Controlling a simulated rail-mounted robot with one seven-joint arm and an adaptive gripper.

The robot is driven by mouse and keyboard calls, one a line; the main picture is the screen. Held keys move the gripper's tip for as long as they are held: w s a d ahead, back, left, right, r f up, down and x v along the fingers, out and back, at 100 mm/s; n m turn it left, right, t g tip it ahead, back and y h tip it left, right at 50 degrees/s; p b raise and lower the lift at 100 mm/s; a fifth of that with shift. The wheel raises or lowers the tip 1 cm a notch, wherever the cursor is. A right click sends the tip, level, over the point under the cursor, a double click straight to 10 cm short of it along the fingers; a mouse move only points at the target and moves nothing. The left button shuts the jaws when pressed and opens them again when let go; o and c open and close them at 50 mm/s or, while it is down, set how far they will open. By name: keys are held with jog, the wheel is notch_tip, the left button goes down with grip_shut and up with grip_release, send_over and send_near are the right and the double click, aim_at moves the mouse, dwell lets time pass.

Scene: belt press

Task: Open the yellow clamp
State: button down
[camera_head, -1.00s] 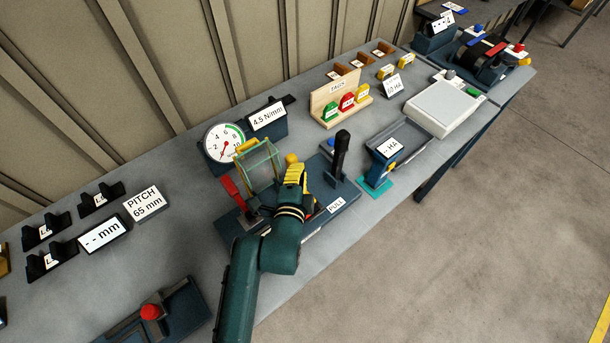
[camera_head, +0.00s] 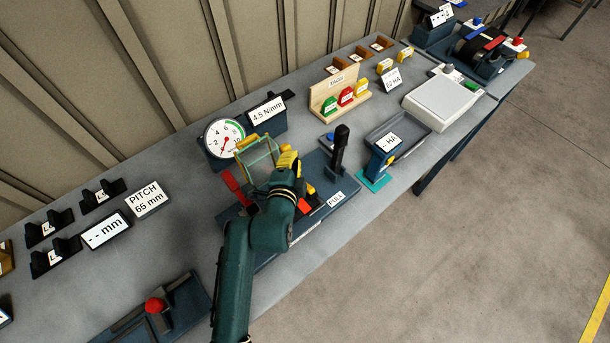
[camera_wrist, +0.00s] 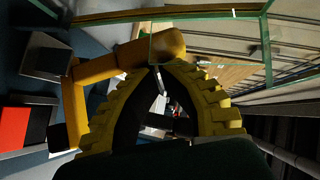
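The yellow clamp (camera_wrist: 92,68) shows in the wrist view as a bent yellow bar with a rounded end, lying across and just beyond my fingertips. In the head view its yellow part (camera_head: 286,149) is at the press, partly hidden by my gripper. My gripper (camera_wrist: 160,69) has ridged yellow fingers with dark inner faces. They arch inward and their tips come together right at the clamp's rounded end. I cannot tell whether they touch it. In the head view my gripper (camera_head: 288,163) is above the press base (camera_head: 318,180).
A green-edged clear guard (camera_head: 259,155) and a red lever (camera_head: 232,182) stand left of my gripper. A black upright lever (camera_head: 339,146) stands to the right, near the PULL label (camera_head: 336,199). A dial gauge (camera_head: 223,138) is behind.

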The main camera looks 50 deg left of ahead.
jog(key=w+d+r+p+v, duration=0.1)
jog(key=p+v, duration=0.3)
jog(key=v, duration=0.8)
jog(key=shift+d+r+p, duration=0.3)
jog(key=shift+d+p, duration=0.05)
jog(key=shift+d, duration=0.2)
jog(key=shift+w, duration=0.1)
